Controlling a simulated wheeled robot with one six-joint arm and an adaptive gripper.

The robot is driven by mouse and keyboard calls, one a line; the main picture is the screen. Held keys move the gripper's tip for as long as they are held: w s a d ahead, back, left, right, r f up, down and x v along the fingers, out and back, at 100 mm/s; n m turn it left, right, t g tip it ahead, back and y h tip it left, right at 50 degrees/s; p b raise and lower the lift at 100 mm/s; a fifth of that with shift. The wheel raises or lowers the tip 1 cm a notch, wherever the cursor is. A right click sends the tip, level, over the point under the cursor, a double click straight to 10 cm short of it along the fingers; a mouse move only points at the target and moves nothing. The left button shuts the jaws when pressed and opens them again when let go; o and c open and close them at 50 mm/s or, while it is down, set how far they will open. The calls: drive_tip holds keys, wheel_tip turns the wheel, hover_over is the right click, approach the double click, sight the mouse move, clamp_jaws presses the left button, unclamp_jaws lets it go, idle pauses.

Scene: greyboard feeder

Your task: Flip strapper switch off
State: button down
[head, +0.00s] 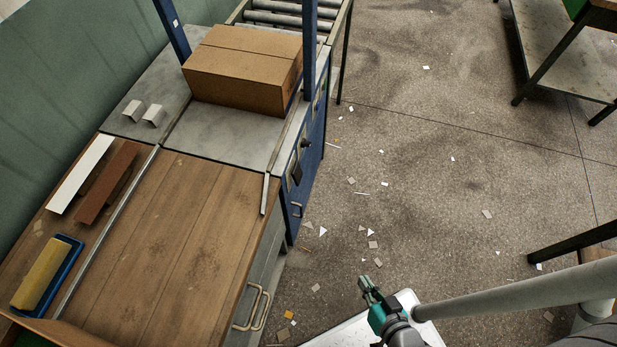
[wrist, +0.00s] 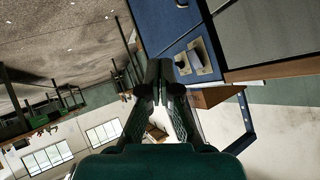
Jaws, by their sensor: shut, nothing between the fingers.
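The strapper (head: 312,150) is a blue cabinet with a grey top, seen at upper middle in the head view. Its side panel carries a dark round knob (head: 305,143) and a black switch-like part (head: 296,172) below it. The wrist view shows the blue panel (wrist: 165,28) at upper right, with a light plate (wrist: 206,70) bearing dark parts. I cannot tell the switch's position. My gripper (head: 368,289) is low over the floor, right of the workbench and well apart from the panel. Its fingers (wrist: 166,73) are shut and empty in the wrist view.
A cardboard box (head: 243,68) sits on the strapper top, before a roller conveyor (head: 285,20). The wooden workbench (head: 190,215) has a protruding handle (head: 252,308) on its side. The floor (head: 430,160) to the right is open, with scattered scraps.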

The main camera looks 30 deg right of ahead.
sight(300, 177)
drive_tip(key=w+f+m+g+y, duration=0.1)
drive_tip(key=w+f+m+y, duration=0.15)
drive_tip(key=w+f, duration=0.4)
drive_tip(key=w+f+m+g+y, duration=0.1)
drive_tip(key=w+f+m+y, duration=0.2)
drive_tip(key=w, duration=0.6)
drive_tip(key=w+d+r+n+t+y, duration=0.1)
drive_tip(key=w+d+r+n+y, duration=0.1)
drive_tip(key=w+d+r+y, duration=0.5)
drive_tip(key=w+d+r, duration=0.1)
drive_tip(key=w+d, duration=0.2)
drive_tip(key=d, duration=0.1)
drive_tip(key=shift+r, duration=0.4)
drive_tip(key=shift+w+d+n, duration=0.1)
drive_tip(key=shift+w+n, duration=0.05)
drive_tip(key=shift+n, duration=0.1)
drive_tip(key=x, duration=1.4)
drive_tip(key=shift+w+r, duration=0.1)
drive_tip(key=shift+r, duration=0.15)
